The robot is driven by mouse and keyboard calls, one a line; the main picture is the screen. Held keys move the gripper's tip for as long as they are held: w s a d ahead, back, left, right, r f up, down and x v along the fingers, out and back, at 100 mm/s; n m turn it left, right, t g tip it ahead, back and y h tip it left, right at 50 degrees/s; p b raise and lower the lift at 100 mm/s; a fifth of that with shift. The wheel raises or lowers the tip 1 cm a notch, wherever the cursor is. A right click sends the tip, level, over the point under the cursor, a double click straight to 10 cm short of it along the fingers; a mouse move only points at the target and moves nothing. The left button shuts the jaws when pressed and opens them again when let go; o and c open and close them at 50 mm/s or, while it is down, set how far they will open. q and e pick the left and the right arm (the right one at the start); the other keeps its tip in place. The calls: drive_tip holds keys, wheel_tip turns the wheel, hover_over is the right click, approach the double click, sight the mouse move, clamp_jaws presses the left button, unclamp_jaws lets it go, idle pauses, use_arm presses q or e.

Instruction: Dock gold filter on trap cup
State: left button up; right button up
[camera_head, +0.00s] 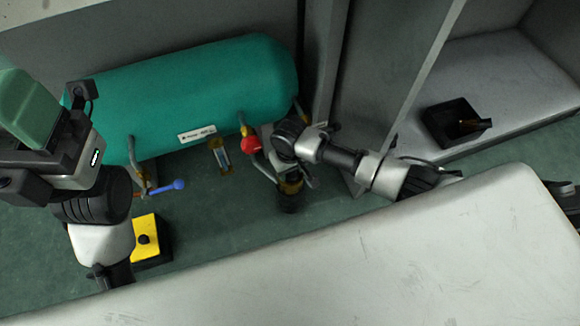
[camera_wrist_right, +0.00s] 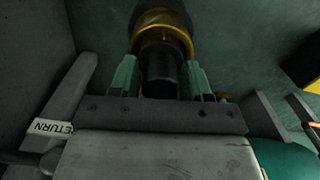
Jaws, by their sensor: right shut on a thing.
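My right gripper (camera_head: 290,180) is low in front of the teal tank, shut on the gold filter (camera_head: 290,187). In the right wrist view, the green fingers (camera_wrist_right: 160,80) clasp the black neck of the gold filter (camera_wrist_right: 160,40), whose gold body points away from the palm. A dark round cup-like form (camera_head: 288,204) shows directly below the gold part; I take it for the trap cup, and cannot tell whether the two touch. My left arm shows at the left, but its fingers do not show.
The teal tank (camera_head: 190,90) has a red knob (camera_head: 250,144), a blue-ended lever (camera_head: 178,185) and a small gauge (camera_head: 220,155). A yellow box (camera_head: 146,227) stands on the floor. A black tray (camera_head: 440,125) sits on the right shelf. A pale worktop (camera_head: 400,260) fills the front.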

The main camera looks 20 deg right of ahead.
drive_tip(key=o, duration=0.7)
